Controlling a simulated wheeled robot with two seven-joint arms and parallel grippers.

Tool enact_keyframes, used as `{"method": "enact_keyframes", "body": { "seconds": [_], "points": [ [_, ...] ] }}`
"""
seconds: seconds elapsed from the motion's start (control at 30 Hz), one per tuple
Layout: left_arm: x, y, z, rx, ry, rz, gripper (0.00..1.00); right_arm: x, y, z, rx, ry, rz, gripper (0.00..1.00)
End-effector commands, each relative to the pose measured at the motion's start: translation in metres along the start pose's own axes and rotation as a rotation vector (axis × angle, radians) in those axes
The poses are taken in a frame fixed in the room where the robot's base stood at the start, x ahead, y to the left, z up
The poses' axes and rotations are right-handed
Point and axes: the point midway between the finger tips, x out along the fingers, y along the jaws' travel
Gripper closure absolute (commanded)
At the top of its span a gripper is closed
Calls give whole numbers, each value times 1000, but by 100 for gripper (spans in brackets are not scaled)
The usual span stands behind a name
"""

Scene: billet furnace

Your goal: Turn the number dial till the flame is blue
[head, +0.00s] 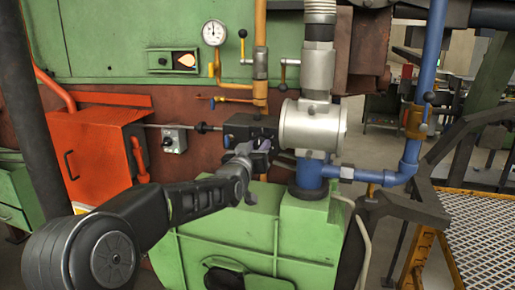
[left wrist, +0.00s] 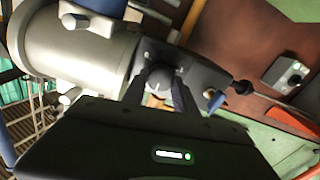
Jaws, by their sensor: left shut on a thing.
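My left gripper (head: 252,154) reaches in from the left to the dark valve block beside the silver cylinder. In the left wrist view its two fingers (left wrist: 163,90) are shut on a small round grey knob (left wrist: 162,77), which seems to be the number dial. No numbers on it can be read, and in the head view the gripper hides it. The flame (head: 186,61) shows pale yellow-orange, not blue, in a small sight window on the green furnace wall. My right gripper is not in view.
A round white gauge (head: 214,33) stands above left of the valve block. A silver cylinder (head: 312,126) and blue pipe (head: 362,175) are close right of my gripper. A green burner housing (head: 270,225) lies below, and a red-orange box (head: 97,155) stands left.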

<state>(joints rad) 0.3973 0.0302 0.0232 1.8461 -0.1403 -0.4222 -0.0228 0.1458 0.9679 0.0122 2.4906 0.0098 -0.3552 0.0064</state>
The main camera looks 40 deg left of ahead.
Motion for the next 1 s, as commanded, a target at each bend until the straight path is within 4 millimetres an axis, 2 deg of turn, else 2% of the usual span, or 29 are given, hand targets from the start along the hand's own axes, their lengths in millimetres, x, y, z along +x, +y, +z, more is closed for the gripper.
{"method": "enact_keyframes", "body": {
  "seconds": [0.27,0.5,1.0],
  "points": [
    [0,0,2,118,3,1,100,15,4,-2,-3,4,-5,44],
    [0,1,2,292,3,0,100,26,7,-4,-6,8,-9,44],
    [0,1,0,589,0,-1,100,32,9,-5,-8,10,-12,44]
  ]
}}
